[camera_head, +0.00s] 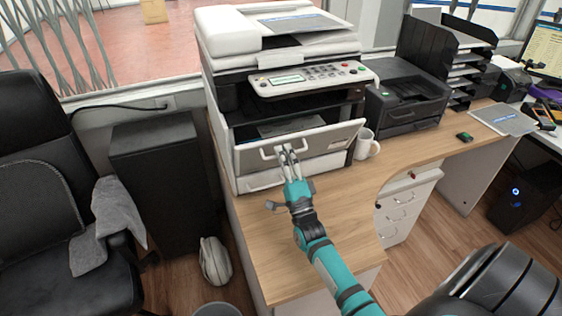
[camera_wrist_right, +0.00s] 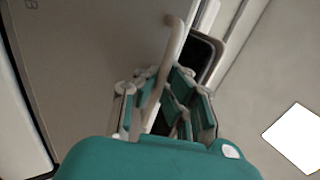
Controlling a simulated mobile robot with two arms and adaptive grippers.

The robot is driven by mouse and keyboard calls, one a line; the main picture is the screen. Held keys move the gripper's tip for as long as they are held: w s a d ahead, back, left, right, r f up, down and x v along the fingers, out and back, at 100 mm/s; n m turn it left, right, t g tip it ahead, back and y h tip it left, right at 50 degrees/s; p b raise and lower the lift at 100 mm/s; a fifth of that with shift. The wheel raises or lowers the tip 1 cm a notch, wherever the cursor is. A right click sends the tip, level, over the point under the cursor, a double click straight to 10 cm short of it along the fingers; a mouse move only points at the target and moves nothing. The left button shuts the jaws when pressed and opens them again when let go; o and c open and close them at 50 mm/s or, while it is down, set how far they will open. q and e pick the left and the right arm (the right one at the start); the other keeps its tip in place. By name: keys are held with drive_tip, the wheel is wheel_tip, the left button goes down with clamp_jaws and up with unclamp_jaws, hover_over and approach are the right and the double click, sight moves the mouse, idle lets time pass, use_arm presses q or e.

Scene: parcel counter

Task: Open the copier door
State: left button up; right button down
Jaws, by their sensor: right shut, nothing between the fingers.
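The copier (camera_head: 236,85) stands on the wooden counter. Its grey front door (camera_head: 335,136) carries a pale bar handle (camera_head: 268,153) and appears tilted outward at the top, with a dark gap above it. My right gripper (camera_head: 288,151) is at the handle, its fingers shut with nothing held between them. In the right wrist view the curved handle (camera_wrist_right: 172,45) passes close to the fingers (camera_wrist_right: 165,95) in front of the door panel (camera_wrist_right: 85,45); exact contact is unclear. My left gripper is in neither view.
A white mug (camera_head: 364,144) stands just right of the door. A black printer (camera_head: 405,97) is farther right. The counter (camera_head: 262,235) is bare in front of the copier. A black office chair (camera_head: 40,150) and dark cabinet (camera_head: 160,165) are at left.

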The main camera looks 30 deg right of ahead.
drive_tip(key=shift+s+a+f+t+b, duration=0.15)
drive_tip(key=shift+s+f+t+b, duration=0.25)
drive_tip(key=shift+s+f+b, duration=0.25)
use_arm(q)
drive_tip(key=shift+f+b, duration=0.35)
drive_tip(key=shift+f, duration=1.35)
use_arm(e)
drive_tip(key=shift+s+a+f, duration=0.1)
drive_tip(key=shift+s+f, duration=0.15)
drive_tip(key=shift+f, duration=0.05)
drive_tip(key=c, duration=2.1)
unclamp_jaws()
